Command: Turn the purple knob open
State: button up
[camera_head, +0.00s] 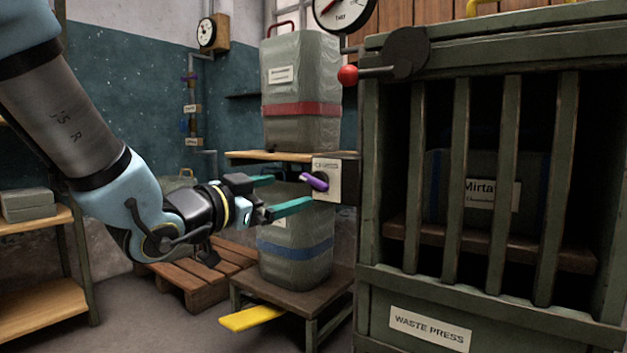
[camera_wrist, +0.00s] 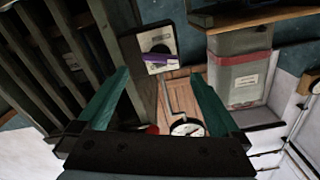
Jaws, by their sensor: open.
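The purple knob (camera_head: 314,181) is a small lever on a pale labelled plate (camera_head: 327,166), fixed beside the left edge of the waste press. In the wrist view the purple knob (camera_wrist: 158,61) lies across a dark round base, beyond and between my fingertips. My gripper (camera_head: 288,192) has two green fingers spread apart and pointing toward the knob from the left. In the wrist view my gripper (camera_wrist: 162,78) is open and empty. The fingers appear apart from the knob; the exact gap is hard to tell.
The barred waste press (camera_head: 480,290) stands at the right, with a red-balled lever (camera_head: 348,75) near its top. A container with a red band (camera_head: 300,90) stands on a shelf behind the plate. A blue-banded container (camera_head: 297,250) stands below on a low table.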

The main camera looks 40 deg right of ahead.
aim_at(312, 185)
jog(key=p, duration=0.2)
jog(key=d+p, duration=0.1)
jog(key=p, duration=0.2)
jog(key=shift+w+d+r, duration=0.15)
jog(key=shift+d+r, duration=0.05)
jog(key=shift+r, duration=0.1)
jog(key=p, duration=0.3)
jog(key=shift+d+p, duration=0.2)
jog(key=shift+p, duration=0.2)
jog(key=x, duration=0.8)
jog(key=shift+w+f+p, duration=0.1)
jog(key=shift+f+p, duration=0.2)
jog(key=shift+p, duration=0.05)
jog(key=shift+c, duration=0.2)
jog(key=c, duration=1.1)
jog(key=n+p, duration=0.1)
jog(key=n, duration=0.3)
jog(key=o, duration=1.1)
